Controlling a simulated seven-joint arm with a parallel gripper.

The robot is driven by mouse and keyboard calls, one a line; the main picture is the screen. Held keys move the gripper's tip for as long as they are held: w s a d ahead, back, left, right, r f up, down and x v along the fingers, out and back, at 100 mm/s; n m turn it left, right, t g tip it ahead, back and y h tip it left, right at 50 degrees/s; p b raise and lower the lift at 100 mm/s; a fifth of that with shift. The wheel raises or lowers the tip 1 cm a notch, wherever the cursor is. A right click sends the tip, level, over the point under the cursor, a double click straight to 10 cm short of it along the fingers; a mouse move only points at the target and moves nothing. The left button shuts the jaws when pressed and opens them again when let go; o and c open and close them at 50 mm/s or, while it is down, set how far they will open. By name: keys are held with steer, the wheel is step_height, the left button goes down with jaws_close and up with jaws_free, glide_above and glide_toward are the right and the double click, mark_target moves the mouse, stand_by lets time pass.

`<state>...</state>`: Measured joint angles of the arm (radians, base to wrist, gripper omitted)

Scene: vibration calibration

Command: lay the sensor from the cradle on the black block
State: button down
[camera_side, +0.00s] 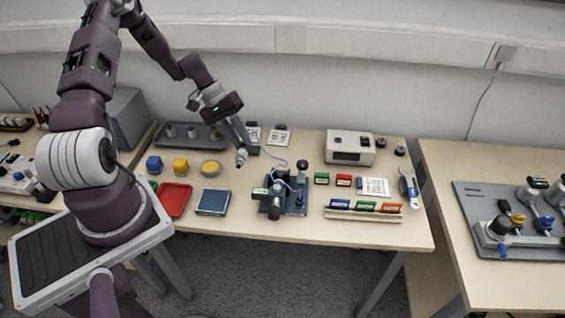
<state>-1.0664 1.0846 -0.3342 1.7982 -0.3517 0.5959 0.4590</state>
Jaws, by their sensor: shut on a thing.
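My gripper (243,145) points down over the back left part of the table. It is shut on a small silvery sensor (241,158), which it holds in the air or close to the tabletop; I cannot tell which. A thin pale blue cable (270,155) runs near the sensor toward the dark fixture (284,194) at the table's middle. A small dark block (253,150) stands just right of and behind the fingers, partly hidden by them; it may be the black block. I cannot make out the cradle for sure.
A grey tray (150,142) with metal pieces lies behind left. A white instrument (350,147) stands back right.

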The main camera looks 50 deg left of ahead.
steer(key=shift+f, duration=3.4)
steer(key=shift+f, duration=0.85)
steer(key=c, duration=1.2)
jaws_free()
steer(key=shift+c, duration=0.2)
steer(key=shift+s, duration=0.1)
steer(key=shift+c, duration=0.4)
